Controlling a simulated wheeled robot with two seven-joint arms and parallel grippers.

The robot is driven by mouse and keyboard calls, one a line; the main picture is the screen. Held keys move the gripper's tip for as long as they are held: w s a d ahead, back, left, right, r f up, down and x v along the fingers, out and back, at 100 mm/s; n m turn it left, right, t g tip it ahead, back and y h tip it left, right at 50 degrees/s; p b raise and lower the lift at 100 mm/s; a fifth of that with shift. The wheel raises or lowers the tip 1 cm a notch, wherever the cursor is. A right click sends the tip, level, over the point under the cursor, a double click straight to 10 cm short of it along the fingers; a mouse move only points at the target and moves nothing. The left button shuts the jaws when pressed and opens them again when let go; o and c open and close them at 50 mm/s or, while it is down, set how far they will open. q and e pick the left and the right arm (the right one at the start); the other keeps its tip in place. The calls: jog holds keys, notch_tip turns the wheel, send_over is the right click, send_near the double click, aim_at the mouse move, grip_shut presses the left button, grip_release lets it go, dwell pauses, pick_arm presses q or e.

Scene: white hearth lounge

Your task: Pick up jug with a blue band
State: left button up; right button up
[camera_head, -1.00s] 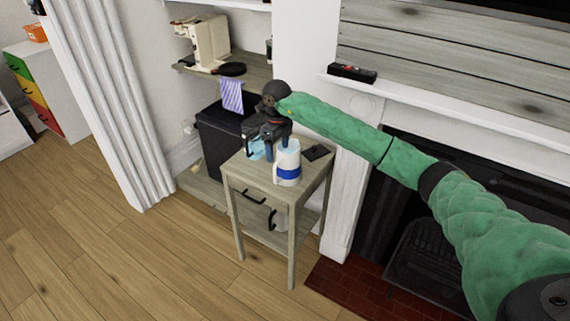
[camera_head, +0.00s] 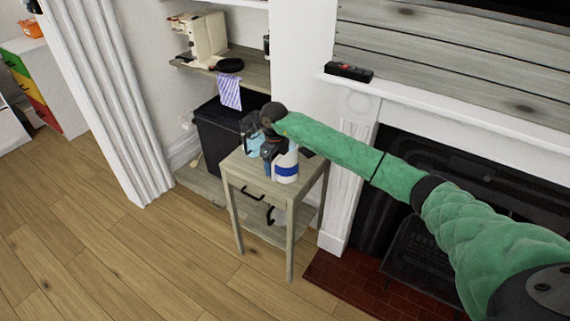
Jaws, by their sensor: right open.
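The white jug with a blue band (camera_head: 286,171) stands upright on a small wooden side table (camera_head: 236,165). My right gripper (camera_head: 257,150) is open over the tabletop, just left of the jug's top. The right arm comes in from the right, and the wrist hides part of the jug's upper side. I cannot tell whether the gripper touches the jug. A light blue object (camera_head: 254,146) shows between and behind the fingers, partly hidden. My left gripper is not in view.
A dark bin (camera_head: 212,137) stands behind the table. A fireplace mantel (camera_head: 440,115) with a black box (camera_head: 349,72) is at right. The wooden floor at left is clear.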

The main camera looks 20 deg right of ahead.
jog(key=shift+f, duration=0.1)
grip_shut()
dwell(0.3)
